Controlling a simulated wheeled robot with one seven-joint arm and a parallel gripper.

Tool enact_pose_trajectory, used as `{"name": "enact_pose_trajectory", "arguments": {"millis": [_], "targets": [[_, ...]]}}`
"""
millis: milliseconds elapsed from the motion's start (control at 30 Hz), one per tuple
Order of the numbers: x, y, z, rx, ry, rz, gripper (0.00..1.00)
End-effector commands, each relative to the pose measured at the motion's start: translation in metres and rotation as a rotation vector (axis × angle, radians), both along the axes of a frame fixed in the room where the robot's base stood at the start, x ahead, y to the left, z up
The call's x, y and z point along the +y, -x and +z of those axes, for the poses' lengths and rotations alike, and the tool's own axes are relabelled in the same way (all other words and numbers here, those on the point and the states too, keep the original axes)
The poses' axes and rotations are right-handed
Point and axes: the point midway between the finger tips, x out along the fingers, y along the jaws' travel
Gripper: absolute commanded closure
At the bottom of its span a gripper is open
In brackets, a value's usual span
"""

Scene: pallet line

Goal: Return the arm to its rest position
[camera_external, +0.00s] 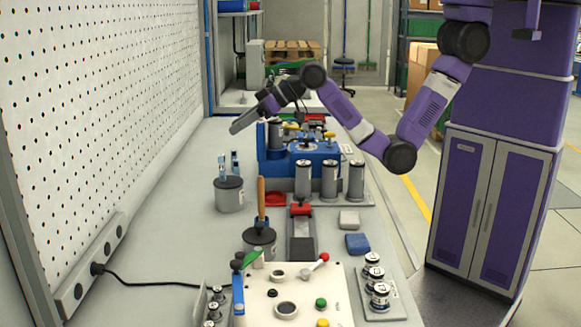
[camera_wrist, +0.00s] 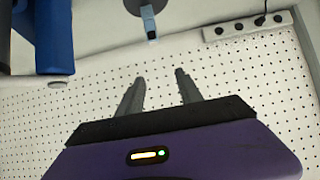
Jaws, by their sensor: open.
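My purple arm reaches from the right over the bench, bent at the elbow. My gripper (camera_external: 240,124) points left toward the pegboard wall, above the bench and left of the blue machine (camera_external: 304,152). In the wrist view my gripper (camera_wrist: 160,80) shows two dark fingers spread apart with nothing between them. They are seen against the white pegboard. The gap between the fingers is hard to make out in the outside view.
The pegboard wall (camera_external: 100,110) is along the left. Metal cylinders (camera_external: 356,180) stand on a plate beside the blue machine. A grey pot (camera_external: 229,195) and a control panel (camera_external: 265,300) are nearer. Free floor lies right of the bench.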

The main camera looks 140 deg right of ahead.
Motion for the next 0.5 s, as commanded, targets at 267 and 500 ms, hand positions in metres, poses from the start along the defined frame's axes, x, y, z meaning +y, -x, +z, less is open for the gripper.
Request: {"name": "enact_pose_trajectory", "arguments": {"millis": [267, 500], "targets": [[0.019, -0.010, 0.031, -0.220, 0.231, 0.059, 0.57], [0.091, 0.003, 0.008, -0.351, 0.358, 0.170, 0.57]]}}
